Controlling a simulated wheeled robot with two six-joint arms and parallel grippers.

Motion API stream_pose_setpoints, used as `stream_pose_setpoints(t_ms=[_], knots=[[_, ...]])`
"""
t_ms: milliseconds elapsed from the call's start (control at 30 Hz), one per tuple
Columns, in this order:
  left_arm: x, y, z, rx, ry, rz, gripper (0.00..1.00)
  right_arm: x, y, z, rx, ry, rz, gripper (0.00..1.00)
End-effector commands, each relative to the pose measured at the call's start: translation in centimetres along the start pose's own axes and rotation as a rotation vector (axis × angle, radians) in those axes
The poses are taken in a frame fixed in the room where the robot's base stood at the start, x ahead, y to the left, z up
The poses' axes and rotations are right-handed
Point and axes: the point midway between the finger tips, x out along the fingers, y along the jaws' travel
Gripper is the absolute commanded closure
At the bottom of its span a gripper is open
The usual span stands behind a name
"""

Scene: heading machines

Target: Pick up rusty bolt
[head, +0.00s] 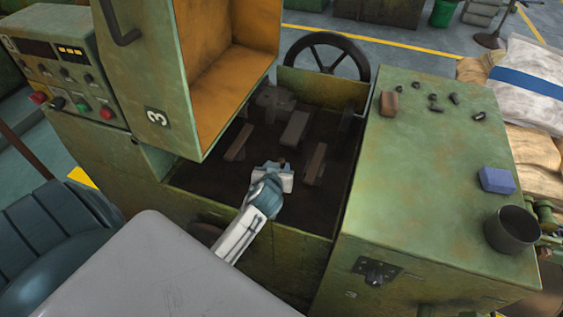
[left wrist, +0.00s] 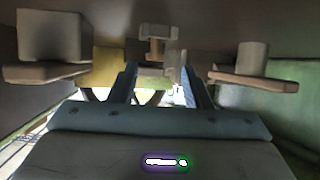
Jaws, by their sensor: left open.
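My left gripper (head: 279,172) reaches into the dark open bay of the green machine (head: 200,183). In the left wrist view its two fingers (left wrist: 158,70) are apart. A small brown piece, perhaps the rusty bolt (head: 282,162), shows at the fingertips in the head view; the gripper partly hides it. In the left wrist view a small grey-brown piece (left wrist: 173,62) shows near the right finger; I cannot tell if it is the same thing or touches the finger. My right gripper is not in view.
Bars and blocks (head: 295,129) stand in the bay around the gripper. The green top (head: 420,190) at the right carries several small dark parts, a brown block (head: 389,103), a blue block (head: 497,180) and a dark cup (head: 512,230). An orange-lined door (head: 225,85) borders the bay.

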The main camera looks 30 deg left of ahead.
Motion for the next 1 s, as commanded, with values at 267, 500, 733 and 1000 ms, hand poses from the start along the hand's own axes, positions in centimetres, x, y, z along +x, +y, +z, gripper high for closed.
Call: stream_pose_setpoints(t_ms=[267, 500, 733, 1000], knots=[[2.2, 0.4, -0.4, 0.001, -0.002, -0.001, 0.56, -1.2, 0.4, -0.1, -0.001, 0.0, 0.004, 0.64], [5.1, 0.6, -0.2, 0.001, -0.002, 0.0, 0.56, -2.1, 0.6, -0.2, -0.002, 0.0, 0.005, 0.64], [5.7, 0.6, 0.0, 0.001, -0.002, 0.001, 0.56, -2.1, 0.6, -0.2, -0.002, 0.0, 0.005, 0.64], [5.6, 0.6, 0.0, 0.001, -0.002, 0.0, 0.9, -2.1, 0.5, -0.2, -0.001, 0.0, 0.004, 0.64]])
